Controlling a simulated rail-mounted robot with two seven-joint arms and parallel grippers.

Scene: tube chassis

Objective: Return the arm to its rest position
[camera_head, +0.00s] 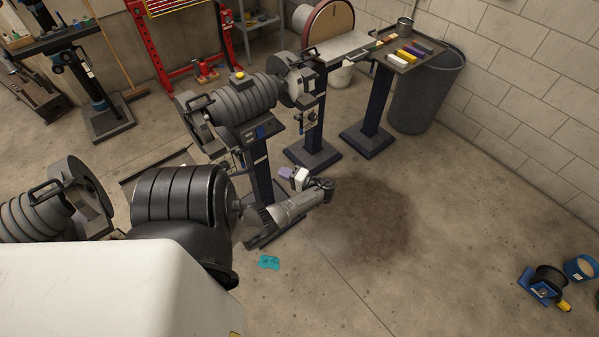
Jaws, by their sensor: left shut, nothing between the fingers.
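My left arm comes in from the lower left, with a large white housing close to the camera and a dark part beyond it. My left gripper (325,186) appears small and dark at the end of a grey link, near the picture's middle. It is shut and holds nothing. It shows over the floor beside a pedestal's foot, left of a dark floor stain. Its fingertips are too small to see clearly. My right gripper is not in view.
Pedestal machines (245,100) with ribbed motors stand behind and left of the gripper. A disc sander (328,25), a tray stand (402,55) and a grey bin (425,95) stand at the back. A teal item (269,262) lies on the floor. The right floor is mostly clear.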

